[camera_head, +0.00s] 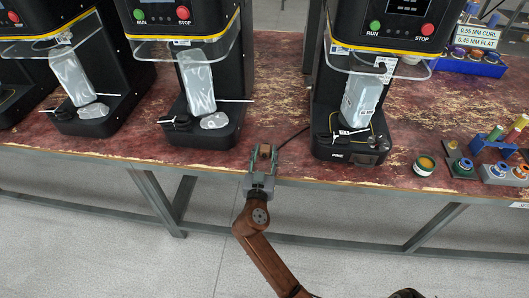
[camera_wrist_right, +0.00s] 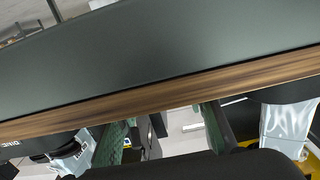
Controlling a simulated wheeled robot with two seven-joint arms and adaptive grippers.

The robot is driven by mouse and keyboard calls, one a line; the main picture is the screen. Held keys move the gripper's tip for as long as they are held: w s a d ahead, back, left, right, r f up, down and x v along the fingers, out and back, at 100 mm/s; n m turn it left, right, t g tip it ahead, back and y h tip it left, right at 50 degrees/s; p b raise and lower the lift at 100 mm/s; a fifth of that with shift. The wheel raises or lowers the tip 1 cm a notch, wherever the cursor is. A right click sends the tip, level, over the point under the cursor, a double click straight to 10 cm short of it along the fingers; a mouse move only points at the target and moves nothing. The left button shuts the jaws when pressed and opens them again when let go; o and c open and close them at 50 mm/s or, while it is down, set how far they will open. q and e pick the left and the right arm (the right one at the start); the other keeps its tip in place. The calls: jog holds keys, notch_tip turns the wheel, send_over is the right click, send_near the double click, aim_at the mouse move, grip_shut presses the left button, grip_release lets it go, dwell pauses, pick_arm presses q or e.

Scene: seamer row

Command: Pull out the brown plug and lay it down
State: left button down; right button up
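My right gripper (camera_head: 263,153) is at the front edge of the worn red bench, in the gap between the middle and right machines. Its two green-padded fingers stand apart in the right wrist view (camera_wrist_right: 162,138), with no object clearly held between them. I cannot make out the brown plug in either view. A thin black cable (camera_head: 293,137) runs on the bench from beside the gripper toward the right machine (camera_head: 350,146). My left gripper is not in view.
The middle machine (camera_head: 205,135) stands left of the gripper. A small round tin (camera_head: 424,165), colored spools and a blue bin (camera_head: 470,65) are at the right. A dark panel with a brown edge (camera_wrist_right: 160,92) crosses the wrist view. Bare bench (camera_head: 272,95) lies behind the gripper.

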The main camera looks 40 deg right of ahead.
aim_at(262, 169)
jog(key=shift+o, duration=0.8)
jog(key=shift+s+a, duration=0.1)
jog(key=v, duration=0.7)
jog(key=shift+a, duration=0.1)
